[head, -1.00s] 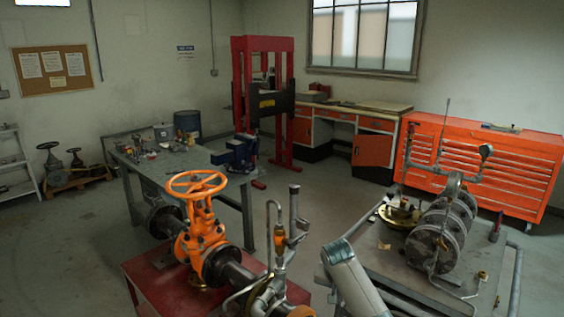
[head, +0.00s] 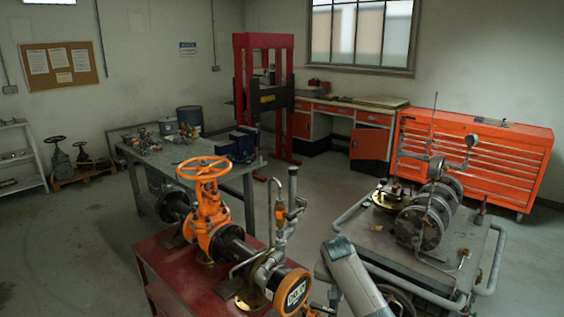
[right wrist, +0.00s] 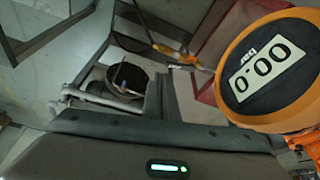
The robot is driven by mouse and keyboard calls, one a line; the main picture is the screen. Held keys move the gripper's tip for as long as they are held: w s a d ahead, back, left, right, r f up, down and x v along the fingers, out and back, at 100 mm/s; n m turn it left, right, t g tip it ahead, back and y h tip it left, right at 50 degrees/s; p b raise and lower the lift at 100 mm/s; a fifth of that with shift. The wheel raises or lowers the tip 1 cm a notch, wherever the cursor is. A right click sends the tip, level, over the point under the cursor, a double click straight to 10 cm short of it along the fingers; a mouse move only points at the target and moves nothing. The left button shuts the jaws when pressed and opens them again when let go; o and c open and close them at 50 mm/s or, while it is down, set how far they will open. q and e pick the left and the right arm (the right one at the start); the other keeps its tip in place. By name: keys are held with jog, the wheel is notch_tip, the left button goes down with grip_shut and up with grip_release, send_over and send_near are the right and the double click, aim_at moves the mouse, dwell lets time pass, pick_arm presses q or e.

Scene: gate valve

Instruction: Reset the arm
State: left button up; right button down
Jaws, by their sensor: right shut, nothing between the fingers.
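The orange gate valve (head: 208,222) with its round handwheel (head: 201,169) stands on the pipe over a red stand in the head view. My right arm's grey link (head: 352,277) reaches in at the bottom, right of the pipe; the gripper end is mostly hidden there. In the right wrist view, my right gripper (right wrist: 163,98) appears as dark fingers together above a dark body with a green light. The fingers are shut and hold nothing. An orange round gauge (right wrist: 268,66) showing zeros is to their right, apart from them. My left gripper is not in view.
The gauge also shows in the head view (head: 291,292) at the pipe's near end, close to my arm. The red stand (head: 160,262) is left of the arm. A grey cart (head: 400,250) with flanged parts is to the right. Open floor lies behind.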

jog(key=s+d+f+n+b, duration=0.1)
jog(key=s+f, duration=0.3)
jog(key=f, duration=0.5)
jog(key=s+f+b, duration=0.2)
jog(key=s+f, duration=0.1)
jog(key=f, duration=0.6)
jog(key=s+d+f+n+b, duration=0.1)
jog(key=s+f, duration=0.3)
jog(key=f, duration=0.5)
jog(key=s+d+f+n+g+y+b, duration=0.1)
jog(key=s+d+f+n+b, duration=0.15)
jog(key=s+f, duration=1.65)
jog(key=s+d+f+n+b, duration=0.1)
jog(key=s+f, duration=0.5)
jog(key=s, duration=0.8)
jog(key=s+d+f+n+g+b, duration=0.1)
jog(key=s+f+b, duration=0.2)
jog(key=s+f, duration=0.4)
jog(key=s+d+f+n+b, duration=0.1)
jog(key=s+f, duration=0.6)
jog(key=s, duration=1.4)
jog(key=shift+d+f+y+b, duration=0.25)
jog(key=shift+d+b, duration=0.2)
jog(key=shift+b, duration=0.25)
